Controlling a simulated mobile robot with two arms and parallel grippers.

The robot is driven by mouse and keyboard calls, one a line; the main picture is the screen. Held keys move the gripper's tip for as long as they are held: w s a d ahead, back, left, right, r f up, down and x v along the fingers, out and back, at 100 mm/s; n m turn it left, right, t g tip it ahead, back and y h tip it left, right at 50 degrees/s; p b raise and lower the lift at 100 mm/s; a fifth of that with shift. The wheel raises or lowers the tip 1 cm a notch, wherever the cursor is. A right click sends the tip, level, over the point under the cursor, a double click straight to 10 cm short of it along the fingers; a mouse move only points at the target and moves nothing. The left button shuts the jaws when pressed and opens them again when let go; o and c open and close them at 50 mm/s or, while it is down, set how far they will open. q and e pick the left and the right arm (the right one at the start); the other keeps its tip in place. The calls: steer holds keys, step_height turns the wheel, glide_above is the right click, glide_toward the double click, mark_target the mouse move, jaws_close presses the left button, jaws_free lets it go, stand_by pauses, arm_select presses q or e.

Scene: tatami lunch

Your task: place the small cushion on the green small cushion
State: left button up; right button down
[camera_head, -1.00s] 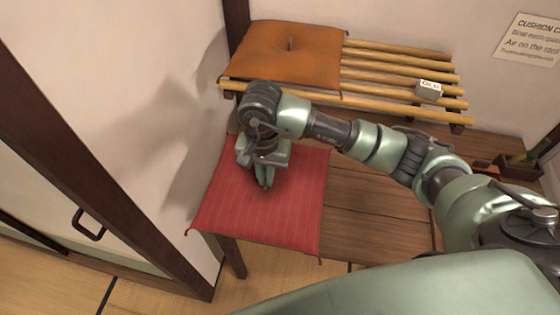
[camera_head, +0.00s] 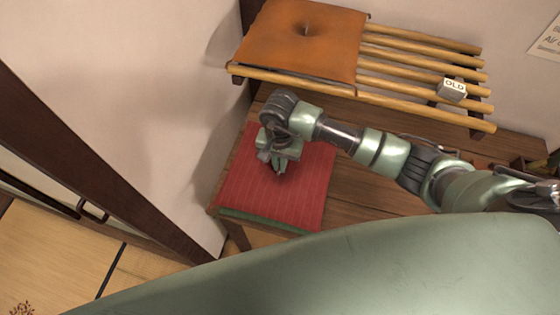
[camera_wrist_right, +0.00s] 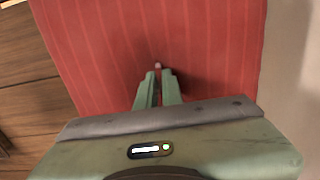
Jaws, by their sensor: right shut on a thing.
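A red striped cushion (camera_head: 297,198) lies flat on the wooden table, near its left end. A strip of green cushion (camera_head: 262,219) shows along its front edge, underneath it; the rest of the green one is hidden. My right gripper (camera_head: 280,169) is over the middle of the red cushion, shut on it. In the right wrist view the fingertips (camera_wrist_right: 158,72) are close together on a small bit of the red cushion (camera_wrist_right: 210,45). My left gripper is not in view.
An orange cushion (camera_head: 285,45) lies on a bamboo rack (camera_head: 420,62) above the back of the table. A small block marked OLD (camera_head: 452,89) sits on the rack. The wooden table (camera_head: 365,195) is bare right of the red cushion. A wall stands close on the left.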

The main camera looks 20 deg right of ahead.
steer(key=shift+f, duration=0.2)
steer(key=c, duration=1.6)
jaws_free()
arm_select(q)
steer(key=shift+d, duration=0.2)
arm_select(e)
steer(key=shift+o, duration=0.2)
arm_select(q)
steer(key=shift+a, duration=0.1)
arm_select(e)
steer(key=shift+r, duration=0.1)
